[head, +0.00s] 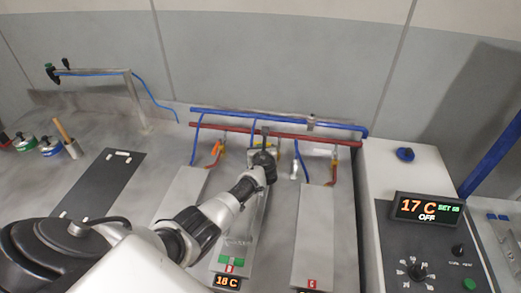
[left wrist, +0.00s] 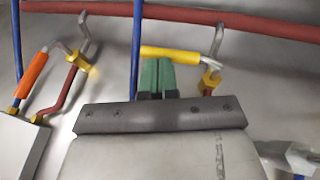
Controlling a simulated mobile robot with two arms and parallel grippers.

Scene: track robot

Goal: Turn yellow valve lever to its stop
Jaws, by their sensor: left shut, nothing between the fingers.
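The yellow valve lever (left wrist: 170,54) lies roughly level across the left wrist view, with its bare grey end at the right above a yellow valve body (left wrist: 210,80). My left gripper (left wrist: 156,64) has green fingers, closed together with nothing between them. The fingertips are right at the lever's lower side, near its left half; I cannot tell whether they touch it. In the head view my left gripper (head: 264,150) is at the pipes, over the back of the middle grey unit, and hides most of the lever there. My right gripper is not in view.
A red pipe (head: 345,142) and a blue pipe (head: 340,127) run along the wall behind. A white console with a display (head: 428,208) reading 17 C, OFF stands at right.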

